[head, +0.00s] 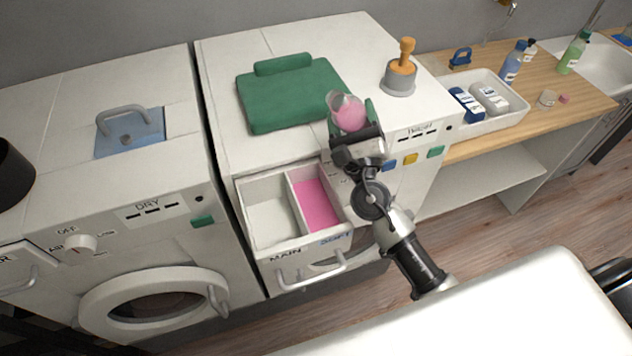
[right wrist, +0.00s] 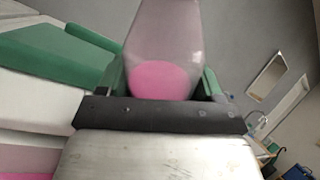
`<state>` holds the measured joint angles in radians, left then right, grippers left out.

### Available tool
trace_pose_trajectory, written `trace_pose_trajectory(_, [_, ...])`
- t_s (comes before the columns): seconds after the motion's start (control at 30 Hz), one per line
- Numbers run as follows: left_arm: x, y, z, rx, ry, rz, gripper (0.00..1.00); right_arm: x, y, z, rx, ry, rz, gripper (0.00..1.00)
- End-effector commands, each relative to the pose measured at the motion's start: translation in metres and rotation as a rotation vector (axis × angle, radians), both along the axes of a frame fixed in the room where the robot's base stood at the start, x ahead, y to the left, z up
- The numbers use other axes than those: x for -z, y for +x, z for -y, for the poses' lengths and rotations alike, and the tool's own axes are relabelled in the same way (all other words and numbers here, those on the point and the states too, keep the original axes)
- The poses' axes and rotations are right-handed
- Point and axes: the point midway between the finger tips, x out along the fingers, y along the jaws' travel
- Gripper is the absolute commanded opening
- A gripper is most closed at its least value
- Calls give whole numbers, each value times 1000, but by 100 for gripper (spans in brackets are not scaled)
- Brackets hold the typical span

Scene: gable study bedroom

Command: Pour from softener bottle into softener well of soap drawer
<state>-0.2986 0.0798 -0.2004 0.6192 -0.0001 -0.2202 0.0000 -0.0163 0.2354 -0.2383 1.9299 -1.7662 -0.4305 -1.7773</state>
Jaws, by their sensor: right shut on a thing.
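My right gripper (head: 352,127) is shut on the softener bottle (head: 347,110), a clear bottle with pink liquid. It holds the bottle tilted above the washer's top front edge, up and to the right of the drawer. In the right wrist view the bottle (right wrist: 164,50) stands between the green fingers, with pink liquid at its near end. The soap drawer (head: 272,251) is pulled out, with two compartments marked MAIN and SOFT. The softener well (head: 318,204), on the right, has pink liquid in it; the left compartment (head: 268,223) looks empty. My left gripper is not in view.
A dryer (head: 140,220) stands left.

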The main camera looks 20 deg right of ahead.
Motion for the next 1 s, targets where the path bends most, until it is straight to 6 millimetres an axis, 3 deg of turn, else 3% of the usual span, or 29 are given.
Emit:
trace_pose_trajectory(0.03, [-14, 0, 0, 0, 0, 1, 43, -8, 1, 1, 2, 22, -13, 32])
trace_pose_trajectory(0.2, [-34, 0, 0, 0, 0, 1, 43, -12, 2, 3, 2, 126, -72, 32])
trace_pose_trajectory(0.3, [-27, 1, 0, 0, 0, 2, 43, -7, 3, 4, 3, 160, -92, 32])
trace_pose_trajectory(1.0, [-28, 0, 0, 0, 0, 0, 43, -9, 5, 7, -1, 409, -246, 32])
